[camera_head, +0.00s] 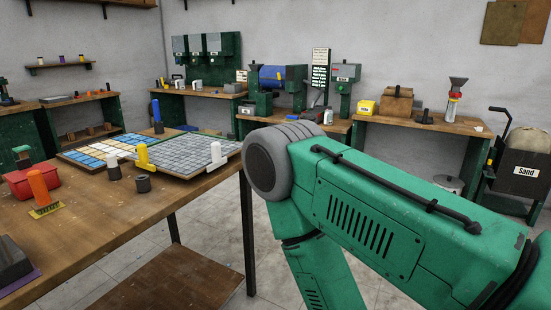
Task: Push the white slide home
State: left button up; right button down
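A white upright handle (215,155) stands at the right edge of a board of grey square tiles (185,158); it looks like the white slide. How far in it sits cannot be made out. A yellow handle (145,157) is at the board's near left edge and a blue one (157,113) at its far side. Another white-topped tool (113,164) stands on the bench, left of the yellow handle. A green arm of mine crosses the right half of the view, apart from the board in the picture. Neither gripper shows.
The wooden bench (110,220) also holds a red bin (30,177), an orange-handled brush (42,192), a dark cup (143,184) and a blue-and-cream tile board (92,153). Machine benches line the back wall. Open floor (205,235) lies right of the bench.

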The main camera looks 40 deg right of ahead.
aim_at(217, 160)
jog(key=z, duration=0.75)
